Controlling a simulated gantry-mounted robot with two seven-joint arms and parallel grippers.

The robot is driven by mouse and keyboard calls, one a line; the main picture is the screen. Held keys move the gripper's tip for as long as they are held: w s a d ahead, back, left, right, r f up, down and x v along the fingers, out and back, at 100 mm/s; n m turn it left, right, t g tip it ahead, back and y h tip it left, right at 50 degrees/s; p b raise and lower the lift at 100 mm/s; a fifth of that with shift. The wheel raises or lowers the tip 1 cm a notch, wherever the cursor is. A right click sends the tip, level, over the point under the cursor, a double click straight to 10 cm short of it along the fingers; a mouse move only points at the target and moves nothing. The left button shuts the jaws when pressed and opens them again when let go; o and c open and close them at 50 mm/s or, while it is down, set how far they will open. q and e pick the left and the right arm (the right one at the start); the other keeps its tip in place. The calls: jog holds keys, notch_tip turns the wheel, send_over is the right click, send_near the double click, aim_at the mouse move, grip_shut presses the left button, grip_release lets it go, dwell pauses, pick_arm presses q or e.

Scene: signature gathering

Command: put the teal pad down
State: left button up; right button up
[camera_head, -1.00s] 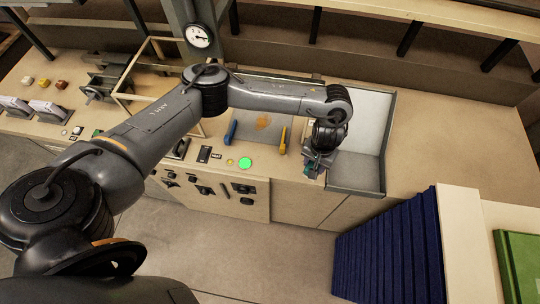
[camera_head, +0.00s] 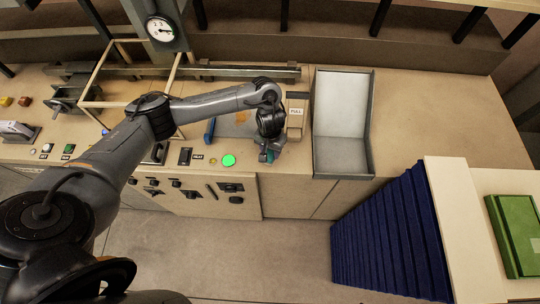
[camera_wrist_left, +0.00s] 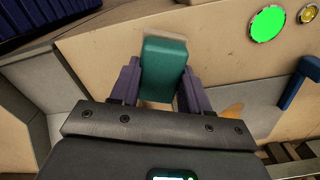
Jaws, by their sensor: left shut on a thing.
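My left gripper (camera_head: 268,155) is over the front edge of the bench, between the green button and the grey-white tray. In the left wrist view its two purple fingers (camera_wrist_left: 160,85) are shut on the teal pad (camera_wrist_left: 164,62), one finger on each side. The pad is a small teal block with a pale far edge, and it points away from the wrist. I cannot tell whether it touches the bench. In the head view the gripper mostly hides the pad. My right gripper is not in view.
The open tray (camera_head: 368,125) stands right of the gripper. A box marked PULL (camera_head: 296,112) is behind it. The lit green button (camera_head: 229,160) and a blue handle (camera_head: 209,130) are to its left. Dark blue upright panels (camera_head: 390,240) and a green book (camera_head: 515,235) are front right.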

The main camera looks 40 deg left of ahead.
aim_at(270, 155)
pick_arm(q)
jog(key=shift+f, duration=2.05)
jog(key=shift+f, duration=0.1)
jog(key=o, duration=0.9)
jog(key=shift+o, duration=0.2)
